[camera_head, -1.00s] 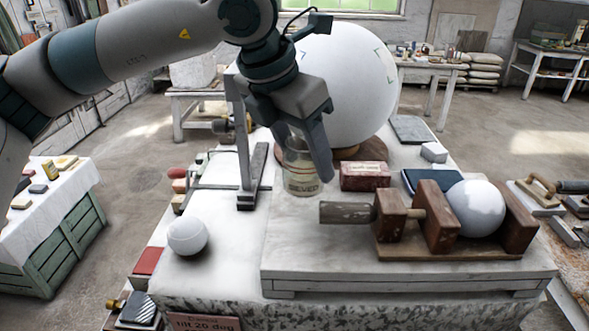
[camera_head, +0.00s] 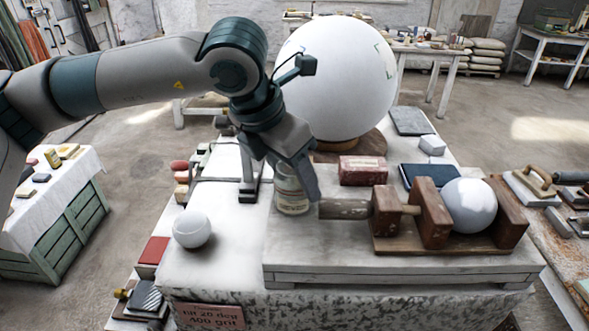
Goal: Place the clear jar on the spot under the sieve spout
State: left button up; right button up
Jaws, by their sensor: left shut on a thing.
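The clear jar (camera_head: 292,197) has a printed label and stands upright beside the back left edge of the pale slab. My left gripper (camera_head: 297,177) reaches down from above, shut on the jar's upper part and hiding its top. The jar's base is at or just above the surface; I cannot tell if it touches. A flat grey metal piece (camera_head: 343,209) juts left from a brown wooden holder (camera_head: 388,215), just right of the jar. I cannot make out a sieve spout or a marked spot for certain. My right gripper is not in view.
A huge white sphere (camera_head: 335,75) stands behind on a round wooden base. A red brick-like block (camera_head: 363,171) sits behind the holder, which cradles a smaller white sphere (camera_head: 468,205). Another small sphere (camera_head: 191,229) lies at the left. The slab's front (camera_head: 330,250) is clear.

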pick_arm(q)
jog(key=shift+f+b, duration=0.2)
jog(key=shift+b, duration=0.1)
jog(key=o, duration=0.9)
jog(key=shift+r, duration=0.1)
jog(key=shift+r, duration=0.1)
jog(key=shift+s+a+r, duration=0.1)
jog(key=shift+s+r, duration=0.05)
jog(key=shift+r, duration=0.3)
jog(key=b+v, duration=0.3)
jog(key=v, duration=0.8)
